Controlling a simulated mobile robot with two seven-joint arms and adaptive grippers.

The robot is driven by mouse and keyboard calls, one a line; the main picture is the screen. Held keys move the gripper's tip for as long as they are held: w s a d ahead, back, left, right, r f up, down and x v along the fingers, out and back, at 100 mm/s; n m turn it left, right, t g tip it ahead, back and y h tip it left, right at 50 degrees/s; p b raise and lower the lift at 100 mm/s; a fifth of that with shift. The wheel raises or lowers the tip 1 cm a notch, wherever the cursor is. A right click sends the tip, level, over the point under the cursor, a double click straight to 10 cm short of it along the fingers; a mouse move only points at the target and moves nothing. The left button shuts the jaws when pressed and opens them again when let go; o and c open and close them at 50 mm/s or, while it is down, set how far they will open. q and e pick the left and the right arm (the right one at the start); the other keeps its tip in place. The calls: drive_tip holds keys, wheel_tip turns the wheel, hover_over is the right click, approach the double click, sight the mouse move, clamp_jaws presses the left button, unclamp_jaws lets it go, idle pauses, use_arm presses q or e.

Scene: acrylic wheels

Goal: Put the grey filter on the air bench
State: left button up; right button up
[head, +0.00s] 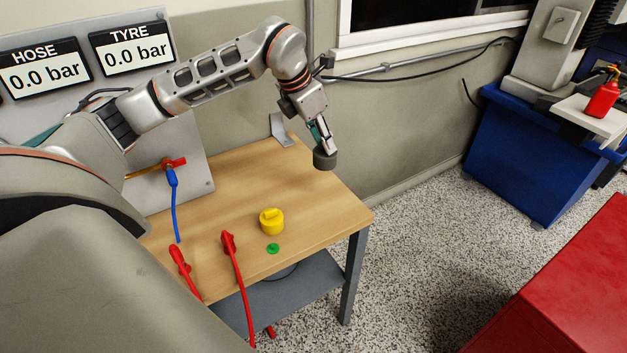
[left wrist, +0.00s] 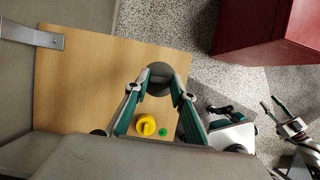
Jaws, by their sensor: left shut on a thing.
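The grey filter (head: 324,158) is a dark grey, round piece held in my left gripper (head: 321,140). In the head view it hangs below the fingers, over the back right part of the wooden bench (head: 310,205); its exact height above the top is hard to tell. In the left wrist view the filter (left wrist: 159,77) sits between the two teal-and-grey fingertips of my left gripper (left wrist: 158,90). At the lower right of that view, part of another arm shows, probably my right one, with its gripper (left wrist: 283,115) over the speckled floor; its fingers look apart.
A yellow knobbed piece (head: 271,222) and a green disc (head: 273,248) lie near the bench's front edge. Red hoses (head: 235,265) and a blue hose (head: 176,205) hang at the left. A grey bracket (head: 281,130) stands at the back. The right bench top is clear.

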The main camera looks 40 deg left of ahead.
use_arm(q)
wheel_tip(320, 180, down, 15)
drive_tip(key=shift+r+b, duration=0.2)
drive_tip(key=shift+b, duration=0.5)
use_arm(e)
drive_tip(key=shift+w+d+f, duration=0.25)
drive_tip(key=shift+w+f, duration=0.1)
use_arm(q)
drive_tip(key=o, duration=1.1)
drive_tip(key=shift+f, duration=0.1)
use_arm(e)
drive_tip(key=shift+f, duration=0.1)
drive_tip(key=shift+s, duration=0.1)
